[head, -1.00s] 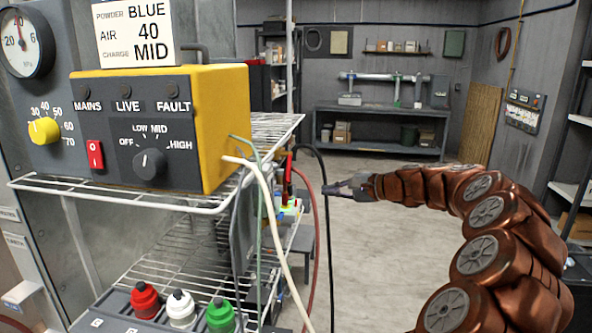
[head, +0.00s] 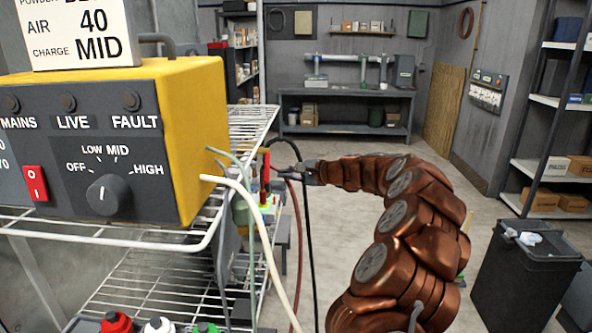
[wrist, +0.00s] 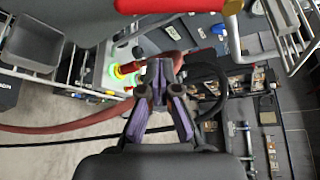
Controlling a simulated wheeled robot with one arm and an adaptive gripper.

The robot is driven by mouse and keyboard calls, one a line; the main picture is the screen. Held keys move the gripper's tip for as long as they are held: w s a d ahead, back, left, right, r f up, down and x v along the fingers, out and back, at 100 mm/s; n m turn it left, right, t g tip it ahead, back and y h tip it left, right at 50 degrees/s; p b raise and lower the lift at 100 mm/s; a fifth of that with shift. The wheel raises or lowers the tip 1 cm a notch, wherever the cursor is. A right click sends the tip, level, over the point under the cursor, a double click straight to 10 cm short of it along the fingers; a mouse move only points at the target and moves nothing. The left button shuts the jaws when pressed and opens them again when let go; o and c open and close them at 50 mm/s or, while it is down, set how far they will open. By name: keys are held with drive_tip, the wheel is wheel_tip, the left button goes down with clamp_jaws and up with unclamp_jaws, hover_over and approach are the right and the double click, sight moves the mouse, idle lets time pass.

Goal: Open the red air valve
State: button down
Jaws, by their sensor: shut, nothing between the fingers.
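The red air valve (head: 266,168) shows in the head view as a narrow upright red handle behind the yellow control box, at the edge of the wire shelf. In the wrist view, a red bar (wrist: 165,5), which looks like the valve handle, crosses the top edge and is cut off there. My gripper (head: 299,171) is just right of the valve in the head view, pointing left. In the wrist view my gripper (wrist: 161,72) is shut and empty, below the red bar. I cannot tell whether it touches anything.
The yellow control box (head: 200,130) stands on the wire shelf (head: 180,245). A pale hose (head: 262,240), a black hose (head: 307,240) and a red hose (wrist: 50,128) hang close to the gripper. A dark bin (head: 520,280) stands right. Open floor lies behind my arm.

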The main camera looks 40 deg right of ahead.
drive_tip(key=a, duration=0.1)
drive_tip(key=a+r+p, duration=0.1)
drive_tip(key=a+p, duration=0.1)
drive_tip(key=shift+s+a+r, duration=0.1)
drive_tip(key=shift+a+r, duration=0.2)
drive_tip(key=shift+a, duration=0.1)
